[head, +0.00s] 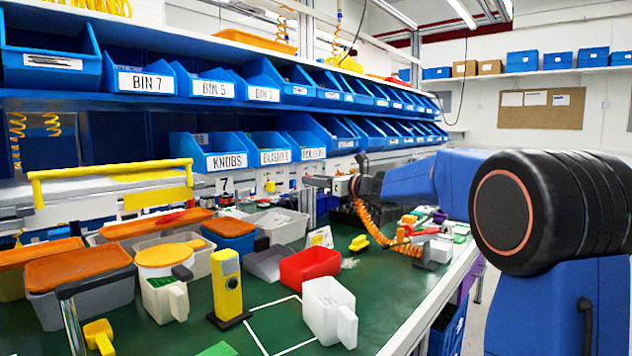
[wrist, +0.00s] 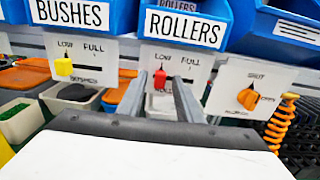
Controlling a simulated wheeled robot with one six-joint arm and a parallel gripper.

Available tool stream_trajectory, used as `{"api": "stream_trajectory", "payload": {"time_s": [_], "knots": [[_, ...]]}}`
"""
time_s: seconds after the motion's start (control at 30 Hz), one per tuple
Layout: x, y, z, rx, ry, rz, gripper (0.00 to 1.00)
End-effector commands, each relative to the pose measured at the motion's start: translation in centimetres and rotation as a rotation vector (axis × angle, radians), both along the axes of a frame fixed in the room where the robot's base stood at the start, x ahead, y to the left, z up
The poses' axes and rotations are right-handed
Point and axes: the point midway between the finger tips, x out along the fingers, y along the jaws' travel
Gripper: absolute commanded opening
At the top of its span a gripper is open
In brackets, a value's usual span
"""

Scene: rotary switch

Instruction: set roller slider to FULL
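The roller slider is a red knob (wrist: 159,79) on a white plate below the bin labelled ROLLERS in the wrist view. It sits under the LOW mark at the left; the FULL mark is to its right. My gripper (wrist: 160,77) is open, with one grey finger to the left of the knob and one to the right. I see a gap on each side; I cannot tell how deep the knob lies between the fingertips. In the head view my gripper (head: 312,182) reaches the panel below the bins, and the knob there is too small to make out.
A yellow slider knob (wrist: 63,67) sits under LOW on the BUSHES plate to the left. An orange rotary knob (wrist: 248,98) on a plate marked SHUT is to the right. Blue bins (head: 226,150) overhang the panel. The green bench (head: 228,290) below holds several containers.

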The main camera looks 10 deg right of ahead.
Motion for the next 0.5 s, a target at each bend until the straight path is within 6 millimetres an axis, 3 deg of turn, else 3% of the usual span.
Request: {"api": "stream_trajectory", "payload": {"time_s": [0.03,0.13,0.37,0.5], "knots": [[0.0,0.0,0.0,0.000,0.000,0.000,0.21],[0.0,0.0,0.0,0.000,0.000,0.000,0.00],[0.2,-0.3,0.0,0.000,0.000,-0.001,0.00],[1.3,-1.8,0.0,0.000,0.000,-0.003,0.00]]}}
